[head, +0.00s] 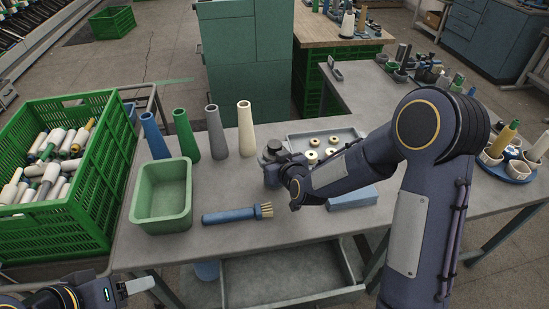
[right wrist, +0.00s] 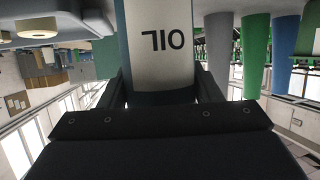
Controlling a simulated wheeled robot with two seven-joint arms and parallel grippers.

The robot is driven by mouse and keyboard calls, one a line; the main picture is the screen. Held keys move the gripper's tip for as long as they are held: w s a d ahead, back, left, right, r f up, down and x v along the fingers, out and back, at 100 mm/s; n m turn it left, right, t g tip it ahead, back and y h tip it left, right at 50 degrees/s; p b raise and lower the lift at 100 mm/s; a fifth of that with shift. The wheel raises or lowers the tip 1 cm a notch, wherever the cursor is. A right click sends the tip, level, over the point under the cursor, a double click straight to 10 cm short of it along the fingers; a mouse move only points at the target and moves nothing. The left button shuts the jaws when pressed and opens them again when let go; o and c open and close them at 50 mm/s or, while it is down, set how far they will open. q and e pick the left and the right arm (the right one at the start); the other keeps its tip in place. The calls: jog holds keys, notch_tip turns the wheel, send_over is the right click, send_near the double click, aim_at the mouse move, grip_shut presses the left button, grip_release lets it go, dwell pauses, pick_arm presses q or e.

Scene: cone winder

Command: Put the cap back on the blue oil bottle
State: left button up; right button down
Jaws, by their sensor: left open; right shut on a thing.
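The oil bottle, with a white label reading OIL (right wrist: 165,40), is between the fingers of my right gripper (right wrist: 165,92) in the right wrist view. That picture is upside down, so the bottle looks upright; its top is hidden behind the gripper body. My left gripper (head: 138,286) is open and empty at the lower left, off the table.
A green bin (head: 160,222) and a blue-handled brush (head: 230,216) lie in front. Several cones (head: 217,135) stand behind. A grey tray with small rings (head: 350,133) and a blue block (head: 354,201) are on the right. A green crate of bobbins (head: 98,185) stands left.

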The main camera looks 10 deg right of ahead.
jog(key=shift+f+b, duration=0.2)
jog(key=shift+b, duration=0.1)
jog(key=shift+c, duration=2.2)
grip_release()
jog(key=shift+r, duration=0.15)
jog(key=shift+s+r+p, duration=0.1)
jog(key=shift+r+p, duration=0.1)
jog(key=shift+p, duration=0.15)
jog(key=v, duration=1.1)
jog(key=shift+s+p, duration=0.4)
jog(key=shift+p, duration=0.05)
jog(key=shift+d, duration=0.15)
jog(key=s+d+r+m+g, duration=0.2)
jog(key=s+d+g, duration=0.1)
jog(key=s, duration=0.8)
jog(key=s+d+r+m+g, duration=0.2)
jog(key=s+d+r+g, duration=0.1)
jog(key=s, duration=0.9)
jog(key=shift+s+d+g+y, duration=0.15)
jog(key=shift+s+g+y, duration=0.25)
jog(key=shift+g, duration=0.3)
